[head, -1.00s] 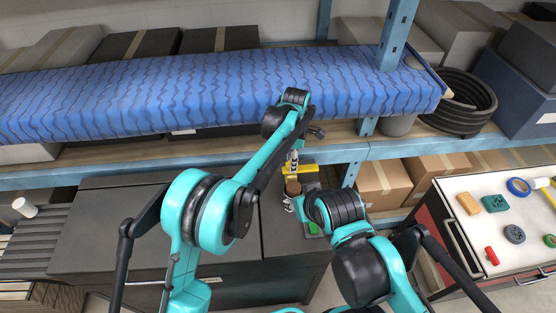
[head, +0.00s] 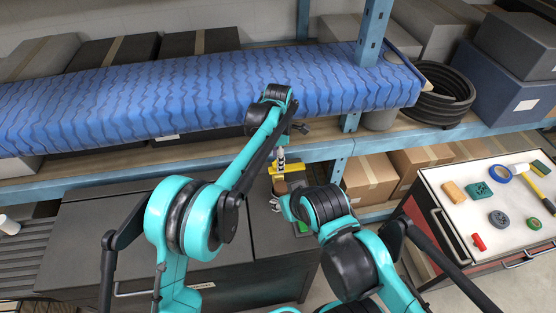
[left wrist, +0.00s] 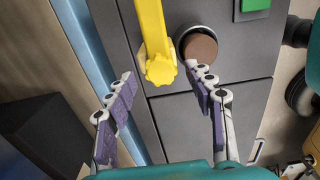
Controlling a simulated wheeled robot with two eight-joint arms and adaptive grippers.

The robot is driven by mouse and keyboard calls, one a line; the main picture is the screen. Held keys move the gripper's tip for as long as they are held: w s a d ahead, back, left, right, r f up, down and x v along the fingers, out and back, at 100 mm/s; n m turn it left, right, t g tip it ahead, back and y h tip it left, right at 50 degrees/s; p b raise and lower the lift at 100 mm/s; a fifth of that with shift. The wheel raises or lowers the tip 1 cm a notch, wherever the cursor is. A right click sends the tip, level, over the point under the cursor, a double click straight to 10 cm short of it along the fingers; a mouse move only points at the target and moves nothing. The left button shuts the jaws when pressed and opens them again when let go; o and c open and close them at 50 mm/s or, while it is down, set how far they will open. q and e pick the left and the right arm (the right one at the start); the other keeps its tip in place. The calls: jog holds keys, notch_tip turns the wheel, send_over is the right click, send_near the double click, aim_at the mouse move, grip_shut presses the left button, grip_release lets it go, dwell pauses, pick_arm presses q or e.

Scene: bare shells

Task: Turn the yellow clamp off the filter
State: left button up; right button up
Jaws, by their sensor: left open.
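The yellow clamp (left wrist: 152,35) shows in the left wrist view as a bar ending in a lobed knob (left wrist: 160,70). The brown round top of the filter (left wrist: 200,47) sits in a dark ring right beside it. In the head view the clamp (head: 291,169) lies over the dark cabinet, with the brown filter (head: 280,187) just below it, partly hidden. My left gripper (left wrist: 165,80) is open, its two fingers apart on either side of the knob in the picture. Contact cannot be told. My right gripper is hidden behind my right arm in the head view.
A green block (left wrist: 254,5) sits beside the filter on the dark cabinet (head: 100,225). A blue-covered shelf (head: 200,95) runs behind. A white-topped cart (head: 470,235) with tape and small items stands at right. Cardboard boxes (head: 368,180) sit under the shelf.

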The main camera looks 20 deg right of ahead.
pick_arm(q)
notch_tip(320, 180, up, 11)
dwell(0.3)
dwell(0.4)
jog(key=s+a+f+m+t+h+b, duration=0.15)
jog(key=a+m+b, duration=0.25)
jog(key=a, duration=0.8)
jog(key=s+a+r+m+t+b, duration=0.1)
jog(key=s+a+m+t+b, duration=0.2)
jog(key=a, duration=1)
jog(key=s+a+f+m+t+y+b, duration=0.1)
jog(key=s+a+f+m+b, duration=0.7)
jog(key=s+a+f, duration=0.8)
jog(key=shift+a+f+m+t, duration=0.25)
jog(key=shift+f+m+t, duration=0.2)
jog(key=shift+t, duration=0.4)
pick_arm(e)
notch_tip(320, 180, down, 15)
